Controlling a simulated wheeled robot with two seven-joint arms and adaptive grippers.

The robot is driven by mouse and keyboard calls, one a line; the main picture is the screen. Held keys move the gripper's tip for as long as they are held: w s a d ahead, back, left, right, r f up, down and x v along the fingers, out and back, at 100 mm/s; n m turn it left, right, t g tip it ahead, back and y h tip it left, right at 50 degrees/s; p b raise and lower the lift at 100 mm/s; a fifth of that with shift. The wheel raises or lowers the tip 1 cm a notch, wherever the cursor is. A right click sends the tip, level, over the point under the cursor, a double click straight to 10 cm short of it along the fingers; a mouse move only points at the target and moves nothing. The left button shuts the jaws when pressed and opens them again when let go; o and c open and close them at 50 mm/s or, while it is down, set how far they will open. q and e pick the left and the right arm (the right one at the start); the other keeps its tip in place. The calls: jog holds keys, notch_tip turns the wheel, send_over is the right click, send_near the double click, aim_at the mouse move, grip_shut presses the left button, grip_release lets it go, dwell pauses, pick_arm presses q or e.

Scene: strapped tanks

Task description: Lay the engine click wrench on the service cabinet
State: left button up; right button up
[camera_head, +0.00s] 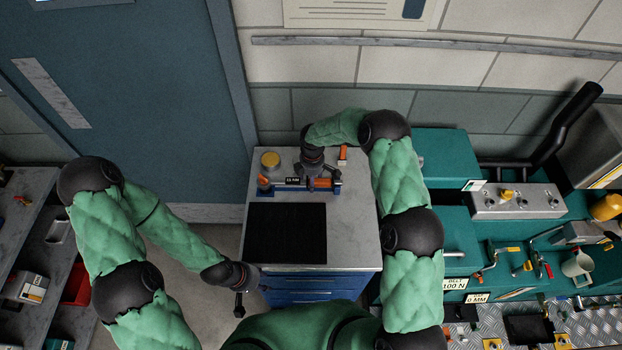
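The service cabinet (350,230) stands in front of me, with a pale grey top and blue drawers. A slim tool with a dark label and orange parts, seemingly the click wrench (293,181), lies across blue supports (337,188) at the back of the top. My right gripper (314,183) reaches down over its right-hand part. The hand hides its fingertips and part of the tool, so I cannot tell whether it grips. My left gripper (239,305) hangs beside the cabinet's left front corner, pointing down, apart from the tool. Its opening is not clear.
A black mat (286,233) covers the front left of the top. A yellow-lidded tin (270,160) and a small orange item (343,155) stand at the back. A teal bench (445,165) with tools adjoins on the right. Grey shelves (28,215) stand at the left.

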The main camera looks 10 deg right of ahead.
notch_tip(320, 180, up, 12)
dwell(0.6)
jog(key=shift+d, duration=0.1)
dwell(0.6)
